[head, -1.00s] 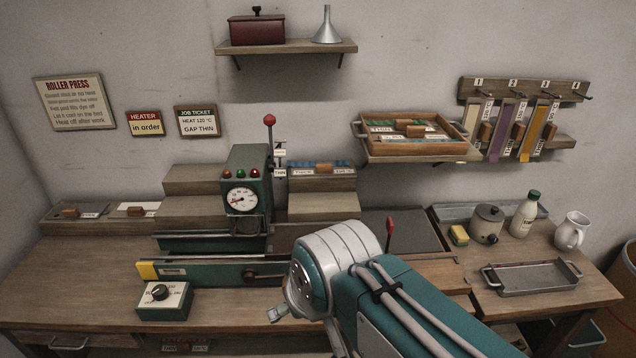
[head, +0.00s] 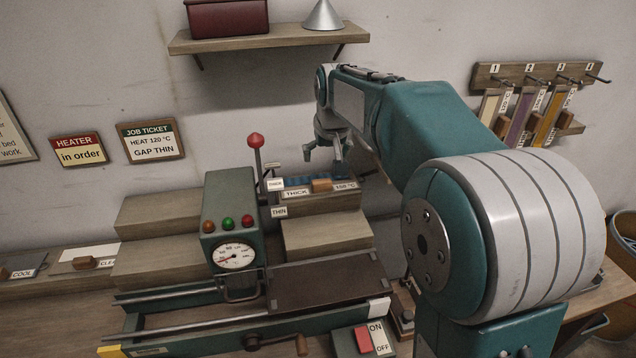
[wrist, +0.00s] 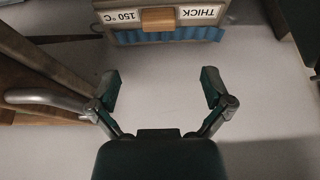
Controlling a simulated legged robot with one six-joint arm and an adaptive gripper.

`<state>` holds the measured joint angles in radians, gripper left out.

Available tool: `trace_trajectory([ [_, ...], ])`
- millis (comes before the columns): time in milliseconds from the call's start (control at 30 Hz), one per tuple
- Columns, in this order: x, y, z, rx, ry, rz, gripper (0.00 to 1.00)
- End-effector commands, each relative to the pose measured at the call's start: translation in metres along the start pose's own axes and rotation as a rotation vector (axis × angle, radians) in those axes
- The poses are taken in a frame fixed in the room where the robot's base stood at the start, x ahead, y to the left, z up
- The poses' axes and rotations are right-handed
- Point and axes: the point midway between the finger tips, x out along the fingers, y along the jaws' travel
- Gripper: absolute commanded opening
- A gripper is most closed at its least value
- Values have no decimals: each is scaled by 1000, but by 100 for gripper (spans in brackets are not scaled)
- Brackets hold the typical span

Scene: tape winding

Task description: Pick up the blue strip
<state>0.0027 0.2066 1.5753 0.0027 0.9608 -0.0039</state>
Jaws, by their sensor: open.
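The blue strip (head: 296,181) lies on the top wooden step behind the press, with labels reading THICK and 150 °C and a small wooden block (head: 321,185) at its middle. In the wrist view the blue strip (wrist: 168,36) shows as a wavy band at the top, with the wooden block (wrist: 159,19) between the two upside-down labels. My gripper (head: 325,158) is above and behind the strip in the head view. In the wrist view my gripper (wrist: 162,80) is open and empty, its fingers apart from the strip and block, with pale wall between them.
The green press (head: 228,215) with its red-knobbed lever (head: 256,141) stands left of the step. A shelf (head: 268,38) hangs above. Hanging strips on a hook rack (head: 535,78) are at right. A brown wooden structure (wrist: 35,65) and grey bar are close to the left finger in the wrist view.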

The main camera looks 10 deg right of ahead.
Motion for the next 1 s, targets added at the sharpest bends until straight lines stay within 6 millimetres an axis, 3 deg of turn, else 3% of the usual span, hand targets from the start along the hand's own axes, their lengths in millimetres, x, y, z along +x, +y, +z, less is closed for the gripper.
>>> trace_trajectory([
  [200,19,-1,-16,0,-6,1,100],
  [500,64,-1,-15,0,-8,1,100],
  [667,75,-1,-14,0,-7,1,100],
  [1000,121,1,-10,0,-7,1,100],
])
